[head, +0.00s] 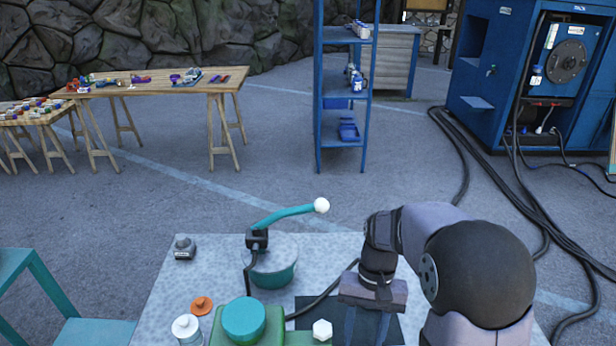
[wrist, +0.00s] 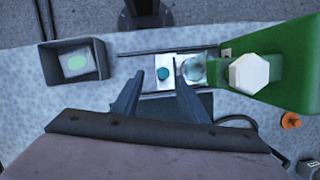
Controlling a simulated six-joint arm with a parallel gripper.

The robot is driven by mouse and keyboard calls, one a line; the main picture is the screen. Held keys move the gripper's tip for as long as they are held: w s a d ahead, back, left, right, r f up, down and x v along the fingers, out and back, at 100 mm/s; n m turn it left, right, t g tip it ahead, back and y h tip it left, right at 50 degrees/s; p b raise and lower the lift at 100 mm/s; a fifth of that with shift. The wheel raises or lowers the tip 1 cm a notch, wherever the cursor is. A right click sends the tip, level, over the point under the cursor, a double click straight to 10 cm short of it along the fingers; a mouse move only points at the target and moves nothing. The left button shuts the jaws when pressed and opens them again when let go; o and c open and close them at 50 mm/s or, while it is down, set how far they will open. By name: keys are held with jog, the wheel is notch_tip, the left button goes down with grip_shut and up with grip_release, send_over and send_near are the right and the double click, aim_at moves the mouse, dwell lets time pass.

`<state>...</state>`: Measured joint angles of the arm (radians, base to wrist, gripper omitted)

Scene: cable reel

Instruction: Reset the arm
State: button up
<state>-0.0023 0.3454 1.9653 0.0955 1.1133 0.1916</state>
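My gripper (head: 367,328) is at the front right of the grey speckled table (head: 215,262), pointing down. In the wrist view its two fingers (wrist: 159,75) are apart with nothing between them. The cable reel (head: 274,270) is a grey and teal drum left of my gripper. Its teal crank arm (head: 282,215) ends in a white ball knob (head: 321,205). A black cable (head: 322,303) runs from near the reel toward my gripper. In the wrist view a pale plate with a teal button (wrist: 163,74) lies beyond the fingertips.
A green housing (wrist: 275,65) with a white hexagonal knob (wrist: 249,73) stands close on the right in the wrist view. An orange knob (head: 201,305) and small grey device (head: 185,248) sit at the table's left.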

jog(key=s+d+n+t+h, duration=0.1)
jog(key=s+d+n+t, duration=0.1)
jog(key=s, duration=0.7)
jog(key=shift+f+n+t, duration=0.3)
jog(key=shift+n+t, duration=0.1)
jog(key=shift+t, duration=0.2)
